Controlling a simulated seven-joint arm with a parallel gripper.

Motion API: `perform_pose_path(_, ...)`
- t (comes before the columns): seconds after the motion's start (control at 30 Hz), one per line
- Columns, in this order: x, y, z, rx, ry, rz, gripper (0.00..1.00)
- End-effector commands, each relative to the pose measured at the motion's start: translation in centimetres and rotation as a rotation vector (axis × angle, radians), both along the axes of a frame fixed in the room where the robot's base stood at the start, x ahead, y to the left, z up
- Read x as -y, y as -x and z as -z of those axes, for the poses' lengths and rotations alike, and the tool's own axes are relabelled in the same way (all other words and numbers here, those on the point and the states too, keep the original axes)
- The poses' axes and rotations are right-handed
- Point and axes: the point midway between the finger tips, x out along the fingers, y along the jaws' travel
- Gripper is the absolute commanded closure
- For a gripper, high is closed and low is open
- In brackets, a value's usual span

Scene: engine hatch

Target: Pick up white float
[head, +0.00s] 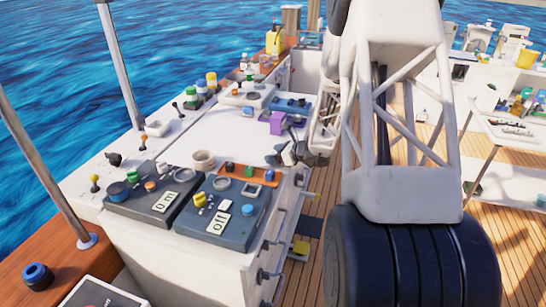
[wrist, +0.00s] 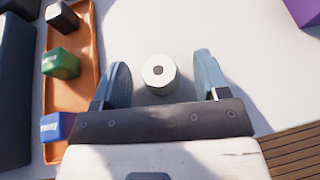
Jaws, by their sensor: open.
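The white float (wrist: 159,88) is a short white cylinder with a dark round centre on its top. In the wrist view it stands on the white counter (wrist: 185,25), between the two blue-grey fingers of my gripper (wrist: 162,72). The fingers are apart, with a gap on each side of the float. In the head view my gripper (head: 283,154) is low over the counter's right side, beside the orange tray.
An orange tray (wrist: 85,30) with black, green and blue blocks lies left of the float. A purple block (wrist: 304,10) is at the upper right. Dark control panels (head: 225,207) stand on the counter nearby. The counter edge drops to a plank deck (wrist: 295,155).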

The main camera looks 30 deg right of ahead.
Motion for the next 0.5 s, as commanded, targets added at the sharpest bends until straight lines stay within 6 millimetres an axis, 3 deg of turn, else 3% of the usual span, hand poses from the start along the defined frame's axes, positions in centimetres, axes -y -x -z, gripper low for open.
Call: perform_pose_path(0.5,0.03,0.01,-0.01,0.000,0.000,0.001,0.34)
